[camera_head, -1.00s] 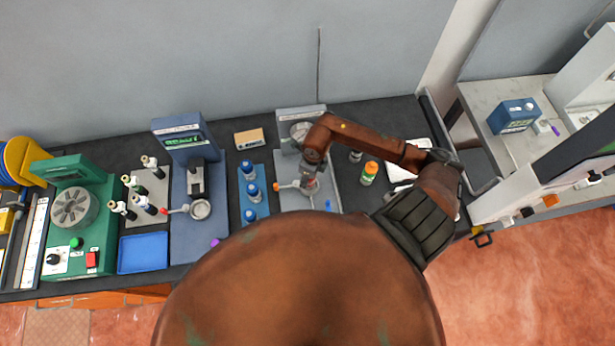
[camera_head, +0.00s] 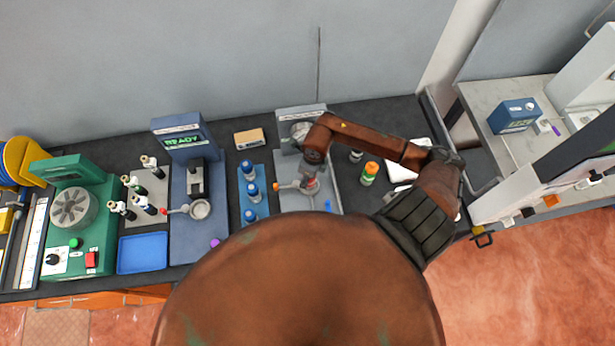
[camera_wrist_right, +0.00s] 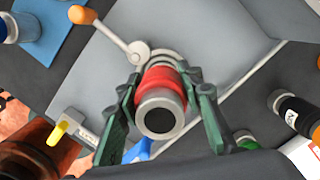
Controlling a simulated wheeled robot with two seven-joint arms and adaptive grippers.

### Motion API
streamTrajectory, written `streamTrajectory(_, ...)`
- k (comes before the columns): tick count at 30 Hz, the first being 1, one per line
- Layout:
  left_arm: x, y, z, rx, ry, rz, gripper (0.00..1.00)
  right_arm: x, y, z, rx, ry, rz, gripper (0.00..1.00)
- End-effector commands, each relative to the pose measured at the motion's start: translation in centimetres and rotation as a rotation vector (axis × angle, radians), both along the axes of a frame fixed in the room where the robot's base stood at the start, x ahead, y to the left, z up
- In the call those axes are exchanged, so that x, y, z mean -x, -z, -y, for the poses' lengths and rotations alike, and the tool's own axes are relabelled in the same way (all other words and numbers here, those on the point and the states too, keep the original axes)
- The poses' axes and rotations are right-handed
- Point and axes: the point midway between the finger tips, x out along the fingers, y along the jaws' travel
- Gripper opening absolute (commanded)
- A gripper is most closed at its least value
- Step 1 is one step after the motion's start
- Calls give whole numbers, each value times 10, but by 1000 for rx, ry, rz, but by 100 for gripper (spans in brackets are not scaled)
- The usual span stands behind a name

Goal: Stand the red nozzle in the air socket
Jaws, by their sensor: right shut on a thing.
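My right gripper (camera_wrist_right: 161,92) is shut on the red nozzle (camera_wrist_right: 162,76), a red-banded piece with a grey round end and a dark centre, held between the two green fingers. In the head view my right gripper (camera_head: 311,181) is over the grey station (camera_head: 294,200). In the wrist view a grey ring (camera_wrist_right: 156,58) with an orange-knobbed lever (camera_wrist_right: 110,35) is just behind the nozzle, apparently the socket. The nozzle covers much of it, so I cannot tell whether the nozzle is inside it or above it. My left gripper is not in view.
Blue-capped bottles (camera_head: 251,190) stand left of the grey station. An orange-capped bottle (camera_head: 369,174) stands to its right. A blue station (camera_head: 198,226) with a READY display and a green machine (camera_head: 92,240) are farther left.

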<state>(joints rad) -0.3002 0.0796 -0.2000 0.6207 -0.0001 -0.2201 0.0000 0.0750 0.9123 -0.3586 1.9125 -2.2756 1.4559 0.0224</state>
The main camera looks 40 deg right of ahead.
Motion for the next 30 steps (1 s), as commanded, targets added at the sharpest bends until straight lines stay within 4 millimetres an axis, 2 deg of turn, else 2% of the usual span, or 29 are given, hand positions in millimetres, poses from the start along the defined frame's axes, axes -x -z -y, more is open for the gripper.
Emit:
streamTrajectory(20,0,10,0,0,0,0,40,-1,11,0,-1,0,3,0)
streamTrajectory(21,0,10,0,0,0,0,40,-1,10,0,-1,0,3,36)
streamTrajectory(24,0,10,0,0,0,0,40,-1,10,0,-1,0,3,42)
streamTrajectory(30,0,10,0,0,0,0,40,1,12,0,1,0,-2,42)
